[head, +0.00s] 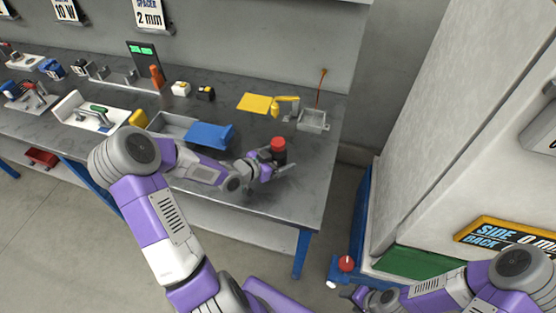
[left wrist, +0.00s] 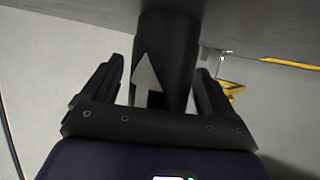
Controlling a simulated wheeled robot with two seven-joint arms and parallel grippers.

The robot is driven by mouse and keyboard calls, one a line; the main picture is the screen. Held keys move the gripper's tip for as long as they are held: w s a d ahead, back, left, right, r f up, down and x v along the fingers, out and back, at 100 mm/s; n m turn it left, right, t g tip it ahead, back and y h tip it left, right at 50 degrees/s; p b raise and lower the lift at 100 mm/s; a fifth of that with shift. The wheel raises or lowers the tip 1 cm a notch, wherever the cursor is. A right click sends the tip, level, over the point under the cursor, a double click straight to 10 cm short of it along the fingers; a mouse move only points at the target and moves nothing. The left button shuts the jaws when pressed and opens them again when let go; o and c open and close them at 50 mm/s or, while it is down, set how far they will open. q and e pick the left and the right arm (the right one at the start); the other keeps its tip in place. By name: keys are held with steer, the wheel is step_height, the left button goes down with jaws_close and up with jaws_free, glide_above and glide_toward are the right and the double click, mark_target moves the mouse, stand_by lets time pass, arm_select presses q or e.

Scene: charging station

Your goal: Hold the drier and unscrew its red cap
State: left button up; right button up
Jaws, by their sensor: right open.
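The drier (head: 278,157) is a dark cylinder with a red cap (head: 278,143), standing upright near the right end of the grey workbench. My left gripper (head: 272,172) is at the drier, fingers on either side of its body below the cap. In the left wrist view the black drier body (left wrist: 165,60), with a grey arrow on it, lies between the open fingers. A gap shows at the left finger; the right finger is close to the body. The cap is not visible there. My right gripper (head: 352,292) is open and empty, low at the bottom right, away from the drier.
The workbench (head: 310,170) has a blue-lidded box (head: 210,134), a yellow plate (head: 257,103) and a small grey tray (head: 313,120) near the drier. A white cabinet (head: 450,130) stands right of the bench. A red knob (head: 346,263) on a blue stand is near my right gripper.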

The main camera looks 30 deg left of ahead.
mark_target(279, 140)
arm_select(q)
steer(key=c, duration=1.1)
step_height(279, 140, up, 10)
steer(key=p, duration=0.4)
steer(key=shift+p, duration=0.3)
steer(key=o, duration=0.6)
steer(key=c, duration=0.9)
steer(key=s+d+r, duration=0.1)
steer(key=d, duration=0.5)
steer(key=s+d+r, duration=0.1)
steer(key=d+r, duration=0.1)
steer(key=d, duration=0.4)
steer(key=shift+s+d+y, duration=0.25)
steer(key=shift+s+y, duration=0.05)
steer(key=shift+s, duration=0.05)
